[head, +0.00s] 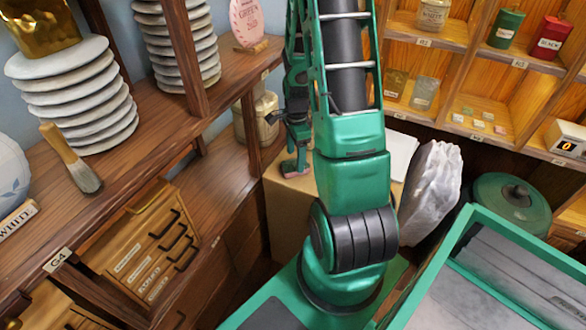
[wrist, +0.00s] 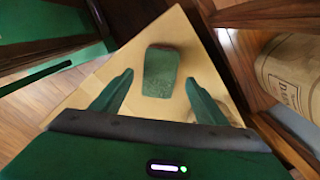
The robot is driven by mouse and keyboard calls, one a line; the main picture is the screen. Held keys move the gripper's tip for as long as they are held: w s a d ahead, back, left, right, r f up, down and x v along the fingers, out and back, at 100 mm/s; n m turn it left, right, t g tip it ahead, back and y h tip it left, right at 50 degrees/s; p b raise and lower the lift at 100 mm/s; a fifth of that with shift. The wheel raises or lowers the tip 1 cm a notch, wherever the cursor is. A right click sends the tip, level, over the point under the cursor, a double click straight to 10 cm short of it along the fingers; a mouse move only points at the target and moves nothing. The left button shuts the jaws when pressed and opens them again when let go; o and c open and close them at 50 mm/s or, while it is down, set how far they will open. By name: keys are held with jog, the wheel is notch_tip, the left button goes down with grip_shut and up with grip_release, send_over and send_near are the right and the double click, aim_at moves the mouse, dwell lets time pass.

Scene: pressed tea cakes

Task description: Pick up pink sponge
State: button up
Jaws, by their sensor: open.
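A small block with a green face and a thin dull pinkish edge (wrist: 161,70) lies on a tan wooden surface in the wrist view; I take it to be the pink sponge. My gripper (wrist: 160,78) is open, with one green finger on each side of the block and a visible gap on both sides. In the head view, my gripper (head: 297,150) is low beside the arm, over the tan box top. A little pink (head: 288,174) shows just under it there. Whether the fingers are level with the block cannot be told.
The tan box top (head: 285,197) is otherwise mostly bare. A jar (head: 262,115) stands on the wooden shelf behind, and a green-rimmed tray (head: 450,240) is at right.

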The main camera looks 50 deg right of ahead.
jog(key=shift+f, duration=1.2)
jog(key=shift+c, duration=0.7)
jog(key=c, duration=1.1)
jog(key=shift+o, duration=0.2)
jog(key=shift+r, duration=0.1)
